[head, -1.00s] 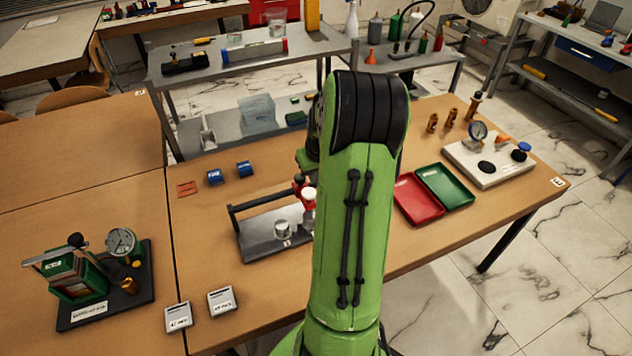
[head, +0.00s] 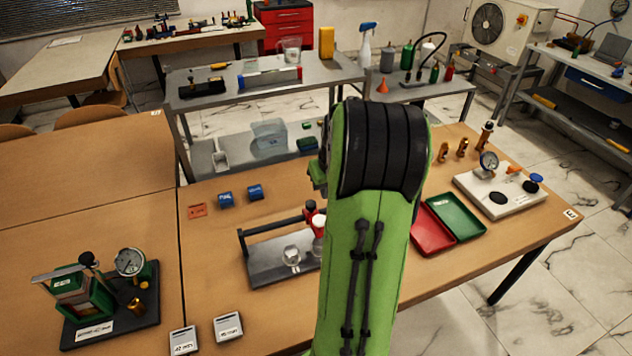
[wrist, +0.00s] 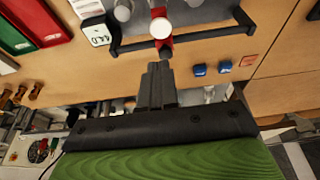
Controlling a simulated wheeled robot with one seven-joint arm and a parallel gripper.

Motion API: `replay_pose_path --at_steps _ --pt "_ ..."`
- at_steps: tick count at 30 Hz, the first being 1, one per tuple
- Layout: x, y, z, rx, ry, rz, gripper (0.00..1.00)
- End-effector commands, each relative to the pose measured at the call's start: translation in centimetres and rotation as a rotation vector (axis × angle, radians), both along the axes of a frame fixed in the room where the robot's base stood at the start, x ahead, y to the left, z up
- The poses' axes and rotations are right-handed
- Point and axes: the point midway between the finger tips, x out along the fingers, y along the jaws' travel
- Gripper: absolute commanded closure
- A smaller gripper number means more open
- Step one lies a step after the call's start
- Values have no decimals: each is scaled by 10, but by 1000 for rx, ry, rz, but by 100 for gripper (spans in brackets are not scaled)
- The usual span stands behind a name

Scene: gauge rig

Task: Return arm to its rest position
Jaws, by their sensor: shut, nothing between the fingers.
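My gripper (wrist: 157,85) shows in the wrist view with its dark fingers together and nothing between them. It points toward a red and white part of the grey fixture with a black bar (wrist: 185,38), apart from it as far as I can tell. In the head view my green arm stands upright in the middle and hides the gripper. The same fixture (head: 270,270) is just left of the arm, partly covered by it.
A red tray (head: 432,236) and a green tray (head: 458,216) lie right of my arm. A white gauge plate (head: 515,203) is farther right. A dial gauge stand (head: 130,262) is at left. Two blue blocks (head: 240,194) lie behind the fixture. The table's left middle is clear.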

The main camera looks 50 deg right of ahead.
Motion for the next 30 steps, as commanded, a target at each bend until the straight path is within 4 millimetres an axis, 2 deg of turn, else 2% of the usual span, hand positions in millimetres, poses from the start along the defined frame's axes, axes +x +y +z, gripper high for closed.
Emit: replay_pose_path --at_steps 8,11,14,17,19,21,24,27,30 --pt "0 0 0 0 0 0 100" --pt "6 12 8 -10 0 21 100" --pt "18 59 34 -39 1 90 100" --pt "20 129 66 -75 -10 181 100" --pt "10 176 83 -92 -27 240 100" --pt "-6 218 95 -101 -50 297 100" --pt "-38 269 105 -101 -96 379 100" --pt "-72 303 105 -82 -140 454 100" --pt "-96 321 101 -59 -171 505 100"
